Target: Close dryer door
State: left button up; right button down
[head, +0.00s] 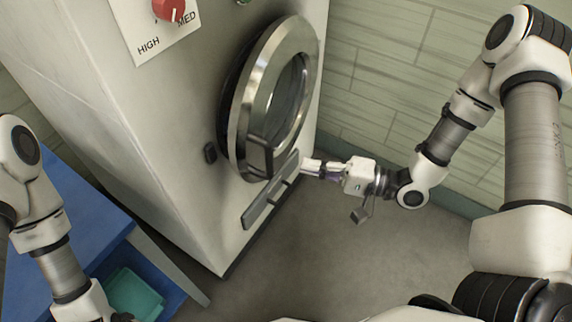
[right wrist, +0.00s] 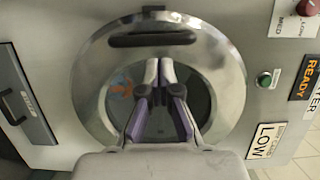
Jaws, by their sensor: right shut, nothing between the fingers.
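The dryer door (head: 239,140) is a round, shiny metal ring with dark glass on the front of the pale dryer (head: 130,130). It lies close to the front, standing a little proud of it; I cannot tell whether it is fully shut. Its dark handle (head: 258,157) is at the ring's lower part. My right gripper (head: 306,166) is shut and empty, just right of the ring's lower edge. In the right wrist view, the fingers (right wrist: 159,72) point at the middle of the door (right wrist: 88,92), with the handle (right wrist: 152,39) above them. Contact is unclear. My left gripper is out of the picture.
A blue table (head: 95,215) with a teal bin (head: 135,293) below stands left of the dryer. A red knob (head: 168,9) is high on the dryer. A tiled wall (head: 400,75) is behind. The grey floor (head: 300,265) before the dryer is clear.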

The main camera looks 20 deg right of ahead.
jog(key=x, duration=0.5)
jog(key=shift+w+a, duration=0.2)
jog(key=shift+a, duration=0.15)
jog(key=shift+b, duration=0.3)
jog(key=b+x, duration=0.1)
jog(key=x, duration=0.4)
jog(key=shift+f+b, duration=0.2)
jog(key=shift+b, duration=0.15)
jog(key=shift+r, duration=0.15)
jog(key=shift+w+d+r, duration=0.1)
jog(key=shift+r, duration=0.05)
